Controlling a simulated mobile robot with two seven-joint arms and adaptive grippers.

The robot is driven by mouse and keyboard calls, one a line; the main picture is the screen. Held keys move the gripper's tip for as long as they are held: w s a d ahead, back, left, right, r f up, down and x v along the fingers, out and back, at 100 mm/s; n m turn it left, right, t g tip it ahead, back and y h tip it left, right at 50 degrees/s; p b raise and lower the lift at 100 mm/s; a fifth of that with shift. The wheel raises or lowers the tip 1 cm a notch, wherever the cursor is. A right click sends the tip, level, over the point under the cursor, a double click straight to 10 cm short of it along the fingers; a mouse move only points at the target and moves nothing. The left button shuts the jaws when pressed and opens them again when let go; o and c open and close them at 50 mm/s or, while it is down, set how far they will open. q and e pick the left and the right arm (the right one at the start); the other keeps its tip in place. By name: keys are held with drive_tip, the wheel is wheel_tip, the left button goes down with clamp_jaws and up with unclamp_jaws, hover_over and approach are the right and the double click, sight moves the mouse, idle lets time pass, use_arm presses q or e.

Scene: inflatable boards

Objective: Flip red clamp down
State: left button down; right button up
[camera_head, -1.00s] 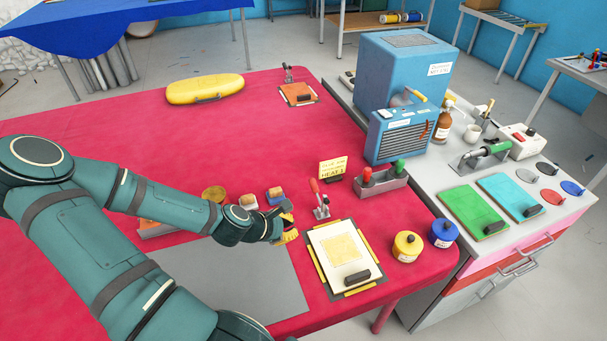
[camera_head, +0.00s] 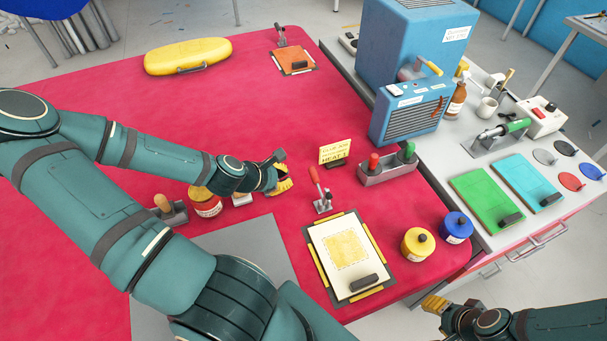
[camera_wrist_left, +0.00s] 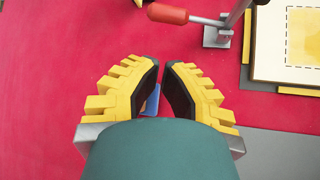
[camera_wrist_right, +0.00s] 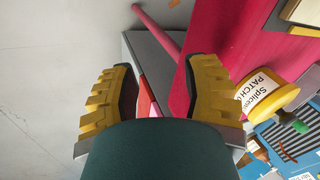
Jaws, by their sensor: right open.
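The red clamp (camera_head: 318,190) stands at the back edge of the framed board (camera_head: 344,248), its red handle raised. In the left wrist view its red handle (camera_wrist_left: 167,13) points left from the metal base (camera_wrist_left: 217,38), ahead of my fingertips. My left gripper (camera_head: 281,172) is just left of the clamp, apart from it. Its fingers (camera_wrist_left: 162,62) are close together, with a narrow gap and nothing held. My right gripper (camera_head: 454,304) is open and empty, off the table's front right edge. In the right wrist view its fingers (camera_wrist_right: 158,63) are wide apart.
A yellow sign (camera_head: 335,151) and a grey holder with red and green handles (camera_head: 386,172) stand behind the clamp. Yellow (camera_head: 417,244) and blue (camera_head: 455,227) jars stand right of the board.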

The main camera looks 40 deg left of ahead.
use_arm(q)
drive_tip(key=shift+w+d+f+b, duration=0.1)
drive_tip(key=shift+w+f+b, duration=0.2)
drive_tip(key=shift+w+f, duration=0.15)
drive_tip(key=b+x, duration=0.2)
drive_tip(key=x, duration=0.6)
drive_tip(key=shift+w+f+b, duration=0.25)
drive_tip(key=shift+w+b, duration=0.05)
drive_tip(key=shift+b, duration=0.1)
use_arm(e)
drive_tip(key=f, duration=0.1)
drive_tip(key=s+f, duration=0.1)
drive_tip(key=f, duration=0.1)
drive_tip(key=shift+a+f, duration=0.1)
drive_tip(key=shift+f, duration=0.1)
